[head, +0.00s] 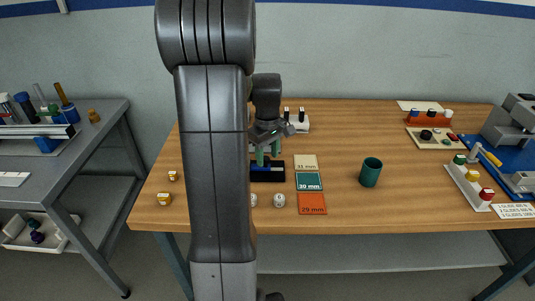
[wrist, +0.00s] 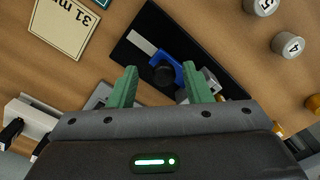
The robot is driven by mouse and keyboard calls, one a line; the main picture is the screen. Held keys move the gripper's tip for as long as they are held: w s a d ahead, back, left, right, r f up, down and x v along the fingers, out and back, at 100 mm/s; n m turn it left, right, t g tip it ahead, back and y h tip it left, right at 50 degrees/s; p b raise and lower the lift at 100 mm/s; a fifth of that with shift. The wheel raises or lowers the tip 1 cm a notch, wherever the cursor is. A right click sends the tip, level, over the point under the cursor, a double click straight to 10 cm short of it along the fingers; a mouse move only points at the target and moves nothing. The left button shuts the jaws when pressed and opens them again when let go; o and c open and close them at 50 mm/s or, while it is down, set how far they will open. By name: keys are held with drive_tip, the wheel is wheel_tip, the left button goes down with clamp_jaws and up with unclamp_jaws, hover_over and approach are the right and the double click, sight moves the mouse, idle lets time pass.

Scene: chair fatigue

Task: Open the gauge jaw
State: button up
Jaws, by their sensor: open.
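A small blue gauge (wrist: 181,52) with a round black knob and a pale strip lies on a black tray (wrist: 160,19) in the wrist view. The black tray also shows in the head view (head: 268,179), partly behind my arm. My gripper (wrist: 160,83) is open, its two green fingers apart with the gauge's knob seen between them. It is empty, above the tray's near side; I cannot tell whether the fingers touch the gauge. In the head view my gripper (head: 267,156) is over the tray. Whether the gauge jaw is open is unclear.
Cards marked 31 mm (head: 305,162), 30 mm (head: 309,181) and 29 mm (head: 312,204) lie right of the tray. A green cup (head: 370,172) stands further right. Small numbered weights (head: 279,200) sit in front.

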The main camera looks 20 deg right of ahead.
wheel_tip(320, 180, up, 14)
drive_tip(key=p, duration=0.1)
drive_tip(key=shift+f, duration=0.15)
idle(0.3)
wheel_tip(320, 180, down, 14)
drive_tip(key=shift+r+b, duration=0.1)
drive_tip(key=shift+b, duration=0.5)
drive_tip(key=shift+w+a, duration=0.15)
drive_tip(key=shift+a, duration=0.5)
